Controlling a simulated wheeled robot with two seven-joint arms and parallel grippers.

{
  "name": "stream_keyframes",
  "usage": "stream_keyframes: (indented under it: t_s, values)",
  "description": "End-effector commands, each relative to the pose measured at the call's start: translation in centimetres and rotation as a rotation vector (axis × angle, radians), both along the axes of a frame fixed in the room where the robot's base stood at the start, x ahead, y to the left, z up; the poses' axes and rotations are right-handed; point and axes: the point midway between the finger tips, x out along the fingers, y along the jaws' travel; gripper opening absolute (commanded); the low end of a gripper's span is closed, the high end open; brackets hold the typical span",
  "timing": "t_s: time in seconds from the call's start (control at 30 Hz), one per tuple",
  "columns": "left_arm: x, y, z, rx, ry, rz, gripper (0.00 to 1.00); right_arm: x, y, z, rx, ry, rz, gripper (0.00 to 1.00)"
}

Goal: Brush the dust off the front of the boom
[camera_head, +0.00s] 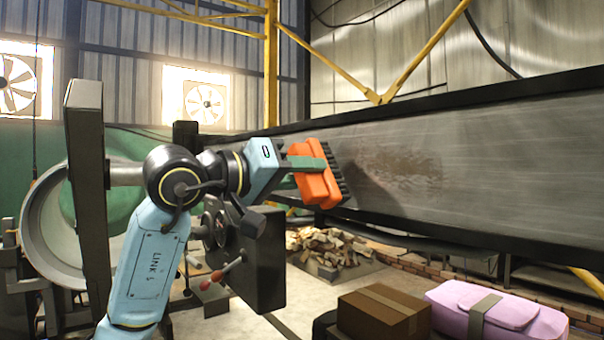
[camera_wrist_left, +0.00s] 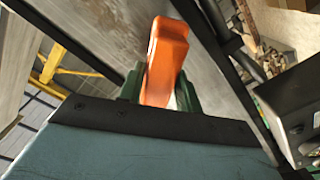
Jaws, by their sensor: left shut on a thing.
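The boom (camera_head: 480,155) is a long grey beam with dark edges, running from the middle to the right in the head view. A brownish dusty patch (camera_head: 405,170) shows on its front face. My left gripper (camera_head: 303,172) is shut on an orange brush (camera_head: 318,186) with dark bristles. The bristle side faces the boom, left of the patch; I cannot tell whether it touches. In the left wrist view the orange brush (camera_wrist_left: 166,62) sits between green fingers, with the grey boom face (camera_wrist_left: 118,35) behind it. My right gripper is not in view.
A cardboard box (camera_head: 383,311) and a pink case (camera_head: 497,309) are at the lower right. A wood pile (camera_head: 325,247) lies on the floor below the boom. A dark box with a red-knobbed lever (camera_head: 250,260) is beside my left arm.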

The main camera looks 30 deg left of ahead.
Motion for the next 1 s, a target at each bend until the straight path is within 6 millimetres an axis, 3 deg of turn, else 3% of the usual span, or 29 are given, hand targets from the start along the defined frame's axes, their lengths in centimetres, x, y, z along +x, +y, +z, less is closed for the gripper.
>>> stream_keyframes:
  t_s: [1.0]
  values:
    - [1.7, -0.7, 0.1, -0.001, -0.002, 0.0, 0.08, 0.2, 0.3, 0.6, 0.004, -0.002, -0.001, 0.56]
